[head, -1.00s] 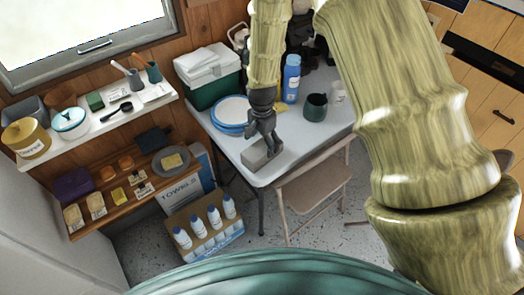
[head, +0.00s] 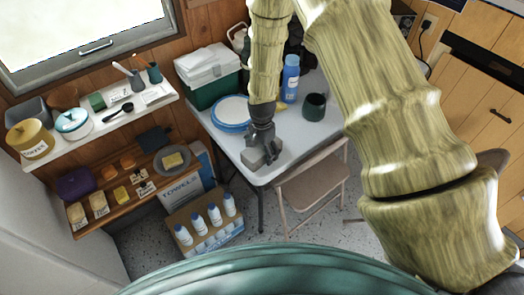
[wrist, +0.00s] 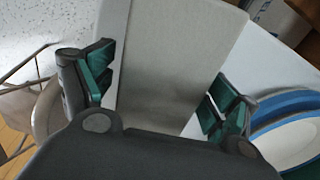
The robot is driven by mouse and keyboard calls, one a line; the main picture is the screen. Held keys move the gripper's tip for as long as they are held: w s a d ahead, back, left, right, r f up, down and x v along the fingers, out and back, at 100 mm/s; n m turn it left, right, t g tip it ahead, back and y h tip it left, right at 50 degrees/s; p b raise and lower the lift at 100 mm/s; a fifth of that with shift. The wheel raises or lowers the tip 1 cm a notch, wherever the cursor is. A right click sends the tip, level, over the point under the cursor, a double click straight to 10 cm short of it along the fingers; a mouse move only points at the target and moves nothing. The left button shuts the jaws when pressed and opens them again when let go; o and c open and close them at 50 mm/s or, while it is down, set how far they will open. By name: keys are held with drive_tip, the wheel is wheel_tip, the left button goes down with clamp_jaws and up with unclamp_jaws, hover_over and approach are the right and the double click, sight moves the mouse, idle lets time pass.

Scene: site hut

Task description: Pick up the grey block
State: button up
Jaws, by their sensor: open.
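The grey block (head: 254,159) lies on the white table (head: 234,146) near its front corner. In the wrist view the grey block (wrist: 175,62) fills the middle, a long, plain grey shape. My gripper (head: 264,152) is directly over the block in the head view and hides part of it. In the wrist view my gripper (wrist: 155,92) is open, with one green-padded finger on each side of the block.
Blue-rimmed plates (head: 231,112) lie behind and left of my gripper. A dark green cup (head: 314,106) and a blue bottle (head: 290,78) stand farther back. A green cooler (head: 208,78) stands at the back left. A folding chair (head: 312,182) stands against the table's front.

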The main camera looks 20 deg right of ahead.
drive_tip(key=c, duration=1.9)
clamp_jaws()
drive_tip(key=shift+r, duration=0.15)
